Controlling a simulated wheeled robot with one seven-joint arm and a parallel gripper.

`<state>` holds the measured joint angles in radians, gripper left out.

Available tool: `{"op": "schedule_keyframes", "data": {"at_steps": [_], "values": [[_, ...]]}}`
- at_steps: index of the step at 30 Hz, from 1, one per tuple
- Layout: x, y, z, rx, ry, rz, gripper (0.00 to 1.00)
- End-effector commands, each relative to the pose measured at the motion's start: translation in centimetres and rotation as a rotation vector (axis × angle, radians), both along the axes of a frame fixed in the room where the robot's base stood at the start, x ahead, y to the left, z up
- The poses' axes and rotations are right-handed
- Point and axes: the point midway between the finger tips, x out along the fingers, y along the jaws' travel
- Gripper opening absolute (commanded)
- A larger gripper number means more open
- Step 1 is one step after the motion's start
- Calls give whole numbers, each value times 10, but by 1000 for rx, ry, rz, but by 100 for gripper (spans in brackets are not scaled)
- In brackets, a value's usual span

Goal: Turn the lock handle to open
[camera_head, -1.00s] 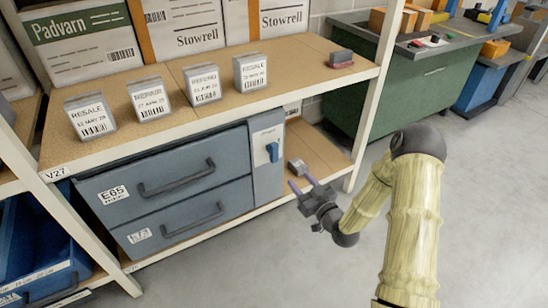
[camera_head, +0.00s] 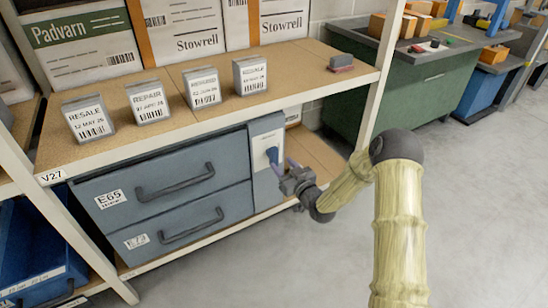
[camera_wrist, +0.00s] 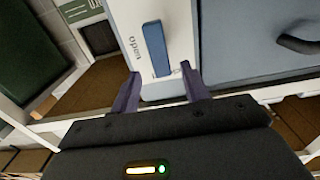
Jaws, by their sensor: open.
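The blue lock handle (camera_head: 273,156) sits on the light grey panel (camera_head: 263,184) at the right side of the blue drawer cabinet (camera_head: 165,190). In the wrist view the handle (camera_wrist: 156,48) stands nearly lengthwise up the picture, beside the printed word "open". My gripper (camera_head: 282,168) is just in front of the panel, with its fingers pointing at the handle. In the wrist view its two purple fingers (camera_wrist: 160,84) are apart, one to each side of the handle's near end. Nothing is held. I cannot tell whether a finger touches the handle.
A shelf board (camera_head: 225,112) with several small label blocks lies above the cabinet. A white rack post (camera_head: 377,84) stands right of the cabinet. A green workbench (camera_head: 420,90) is further back. The floor (camera_head: 470,220) at right is clear.

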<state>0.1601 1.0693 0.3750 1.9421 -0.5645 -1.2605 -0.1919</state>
Motion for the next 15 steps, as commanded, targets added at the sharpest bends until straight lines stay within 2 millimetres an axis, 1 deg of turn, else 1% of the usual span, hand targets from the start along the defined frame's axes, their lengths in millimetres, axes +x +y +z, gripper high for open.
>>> {"op": "schedule_keyframes", "data": {"at_steps": [3,9,12,15], "values": [[18,12,-2,0,-2,0,45],[44,30,-1,1,-2,1,45],[52,35,-1,1,0,0,45],[56,38,-1,0,1,-1,45]]}}
